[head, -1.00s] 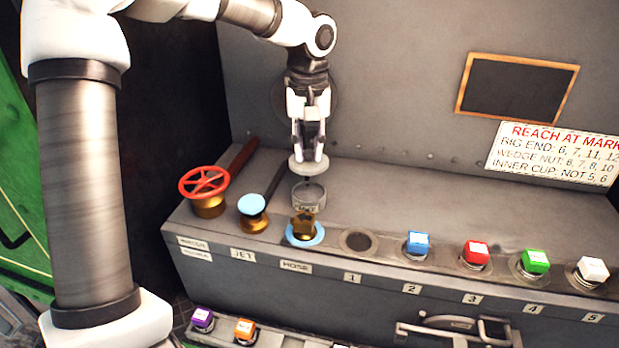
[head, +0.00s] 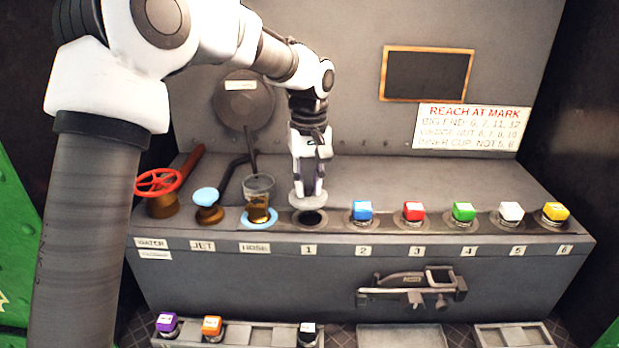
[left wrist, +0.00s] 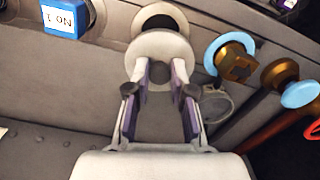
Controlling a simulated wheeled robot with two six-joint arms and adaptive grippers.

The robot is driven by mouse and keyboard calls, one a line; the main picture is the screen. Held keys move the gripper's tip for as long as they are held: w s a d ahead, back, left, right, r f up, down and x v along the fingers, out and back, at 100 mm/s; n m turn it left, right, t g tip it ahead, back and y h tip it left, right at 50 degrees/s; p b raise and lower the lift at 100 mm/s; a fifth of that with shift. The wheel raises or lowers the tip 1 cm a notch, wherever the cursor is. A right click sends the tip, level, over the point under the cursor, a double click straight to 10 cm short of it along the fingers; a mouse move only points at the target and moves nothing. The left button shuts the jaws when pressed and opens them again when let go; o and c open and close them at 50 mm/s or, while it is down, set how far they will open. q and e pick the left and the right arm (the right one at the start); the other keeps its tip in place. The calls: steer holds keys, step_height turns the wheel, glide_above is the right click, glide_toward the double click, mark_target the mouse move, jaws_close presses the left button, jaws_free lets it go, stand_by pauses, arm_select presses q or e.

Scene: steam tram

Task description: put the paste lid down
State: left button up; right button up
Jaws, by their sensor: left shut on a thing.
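The paste lid, a pale round disc with a knob, is in my left gripper in the head view (head: 308,201) and the left wrist view (left wrist: 153,46). My left gripper (head: 308,186) points down and is shut on the lid's knob; its fingers also show in the left wrist view (left wrist: 160,76). The lid is level, at the back edge of the empty round hole above label 1 (head: 310,218), and partly covers it. I cannot tell whether it touches the bench top. The open paste jar (head: 259,185) stands to the left, behind the hose fitting. My right gripper is not in view.
Left of the lid are the brass hose fitting (head: 257,215), the blue-topped jet valve (head: 207,199) and the red handwheel (head: 159,182). To the right is a row of coloured cubes, the blue one (head: 362,210) nearest. The bench top (head: 420,180) behind them is clear.

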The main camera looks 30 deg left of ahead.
arm_select(q)
steer(key=w+a+p, duration=0.1)
steer(key=w, duration=0.1)
steer(key=w+a+p, duration=0.1)
steer(key=w, duration=0.1)
steer(key=w+a+p, duration=0.1)
steer(key=w, duration=0.1)
steer(key=shift+w+a+r, duration=0.1)
steer(key=shift+w+a, duration=0.05)
steer(key=shift+a, duration=0.25)
steer(key=f, duration=0.1)
steer(key=f+p, duration=0.2)
steer(key=shift+w+a+f, duration=0.3)
steer(key=shift+w+a, duration=0.05)
steer(key=shift+w, duration=0.05)
steer(key=shift+f, duration=0.15)
steer(key=shift+s+d, duration=0.15)
steer(key=shift+s, duration=0.05)
steer(key=shift+f, duration=0.1)
steer(key=o, duration=0.9)
steer(key=shift+w+f, duration=0.1)
steer(key=shift+w, duration=0.05)
steer(key=shift+c, duration=0.2)
